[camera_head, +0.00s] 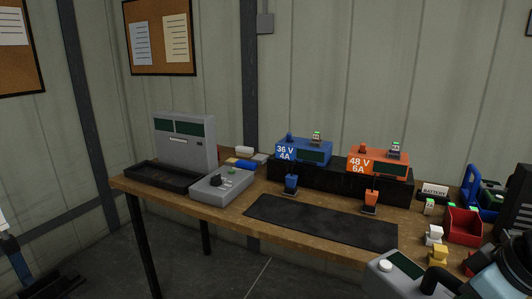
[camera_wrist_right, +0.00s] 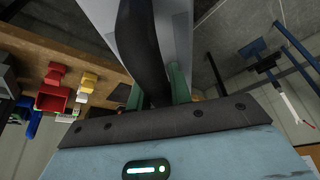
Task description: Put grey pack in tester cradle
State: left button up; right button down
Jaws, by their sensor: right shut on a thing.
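The grey pack (camera_head: 396,272) is at the bottom right of the head view, with a dark panel and a white knob on its face. In the right wrist view the pack (camera_wrist_right: 178,30) shows as a pale body with a black handle. My right gripper (camera_wrist_right: 158,92) is shut on that handle, its green fingers on either side. The pack is held in front of the bench's near edge. The tester (camera_head: 184,140) stands at the bench's left end, with a black tray-like cradle (camera_head: 150,178) at its foot. The cradle looks empty. My left gripper is not in view.
A grey control box (camera_head: 222,186) with a knob sits right of the cradle. A black mat (camera_head: 320,222) lies clear mid-bench. Blue (camera_head: 305,151) and orange (camera_head: 380,162) chargers stand behind it. A red bin (camera_head: 464,226) and small blocks crowd the right end.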

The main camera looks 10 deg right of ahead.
jog(key=d, duration=0.1)
jog(key=d+f+m, duration=0.1)
jog(key=d, duration=0.1)
jog(key=shift+s+d+m+h+p, duration=0.1)
jog(key=shift+s+m+h+p, duration=0.1)
jog(key=shift+m+h+p, duration=0.15)
jog(key=shift+s+d+f+m, duration=0.2)
jog(key=shift+d+f+m, duration=0.25)
jog(key=shift+f, duration=0.3)
jog(key=shift+f+p, duration=0.2)
jog(key=shift+p, duration=0.15)
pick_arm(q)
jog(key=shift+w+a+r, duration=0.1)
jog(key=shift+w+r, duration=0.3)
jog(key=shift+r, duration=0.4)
pick_arm(e)
jog(key=shift+d+t, duration=0.2)
jog(key=shift+t, duration=0.1)
jog(key=shift+f, duration=0.1)
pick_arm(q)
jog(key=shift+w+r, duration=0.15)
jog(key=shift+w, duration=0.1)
pick_arm(e)
jog(key=shift+f, duration=0.1)
